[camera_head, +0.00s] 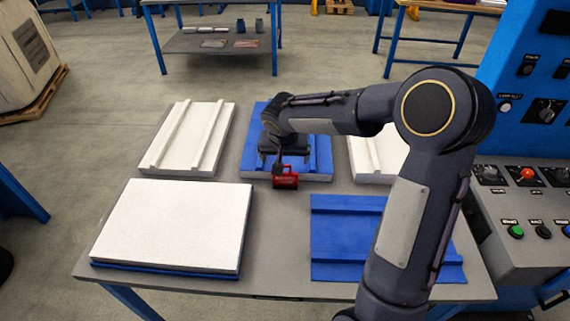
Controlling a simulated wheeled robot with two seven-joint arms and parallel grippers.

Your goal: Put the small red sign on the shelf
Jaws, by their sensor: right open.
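The small red sign (286,181) is at the middle of the grey table, at the front edge of the blue panel at the back. My right gripper (279,166) is open and points down just above and behind the sign. One dark finger appears to overlap the sign's top; I cannot tell whether it touches. The shelf that shows is the grey lower board (205,43) of a blue-legged table in the background, with several small items on it. My left gripper is not in view.
On the grey table (270,215) lie a white panel (186,140) at back left, a white slab (172,224) over blue at front left, a blue panel (335,238) at front right and a white panel (372,158) behind my arm. A blue control console (530,185) stands at right.

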